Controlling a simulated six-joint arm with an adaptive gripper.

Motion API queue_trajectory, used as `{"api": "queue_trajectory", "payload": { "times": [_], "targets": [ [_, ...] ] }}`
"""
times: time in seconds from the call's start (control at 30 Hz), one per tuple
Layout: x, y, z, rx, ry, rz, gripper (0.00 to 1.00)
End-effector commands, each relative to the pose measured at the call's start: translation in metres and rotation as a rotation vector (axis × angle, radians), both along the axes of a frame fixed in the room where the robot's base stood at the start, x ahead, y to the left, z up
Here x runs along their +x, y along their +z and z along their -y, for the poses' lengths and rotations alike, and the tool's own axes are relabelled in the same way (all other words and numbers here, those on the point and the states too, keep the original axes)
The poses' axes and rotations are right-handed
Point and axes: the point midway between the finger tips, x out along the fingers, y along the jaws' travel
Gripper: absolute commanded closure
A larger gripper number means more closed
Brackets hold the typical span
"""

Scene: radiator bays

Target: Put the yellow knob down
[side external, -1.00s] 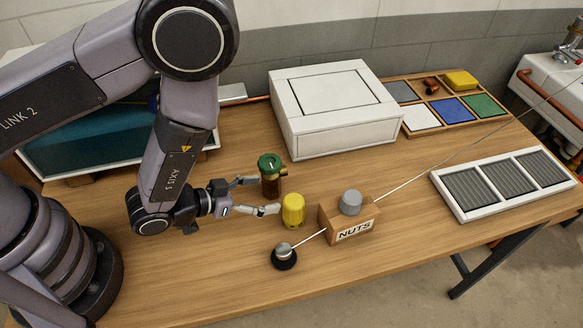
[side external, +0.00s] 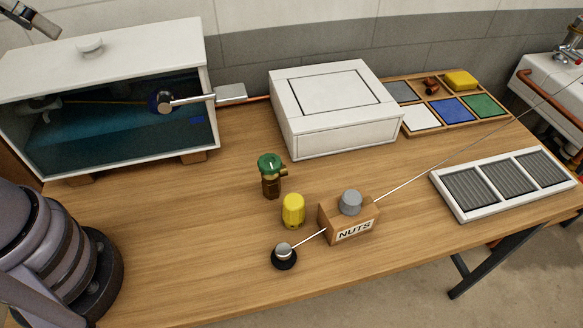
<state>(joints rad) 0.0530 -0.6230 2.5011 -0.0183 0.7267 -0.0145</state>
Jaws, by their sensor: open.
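The yellow knob (side external: 293,211) stands upright on the wooden table, left of the box marked NUTS and apart from it. Nothing holds it. Part of my gripper (side external: 36,18) shows in the top left corner, high above and far from the knob. It is open, and most of it is cut off by the picture's edge.
A brown valve with a green cap (side external: 270,175) stands just behind the yellow knob. The NUTS box (side external: 348,222) and a black-based post (side external: 284,258) with a thin rod are close by. A glass-fronted cabinet (side external: 145,50), a white box (side external: 335,115), a sectioned tray (side external: 428,103) and a radiator panel (side external: 505,183) surround bare table.

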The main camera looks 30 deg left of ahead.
Motion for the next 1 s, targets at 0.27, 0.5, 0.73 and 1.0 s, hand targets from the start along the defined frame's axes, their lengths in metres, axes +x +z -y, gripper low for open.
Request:
{"api": "queue_trajectory", "payload": {
  "times": [0.27,0.5,0.73,1.0],
  "targets": [
    [-0.041,0.006,-0.013,0.027,0.036,-0.045,0.25],
    [-0.04,0.006,-0.013,0.026,0.034,-0.045,0.25],
    [-0.023,0.002,-0.008,0.02,0.014,-0.037,0.25],
    [0.086,-0.043,0.047,-0.025,-0.121,0.062,0.25]
  ]
}}
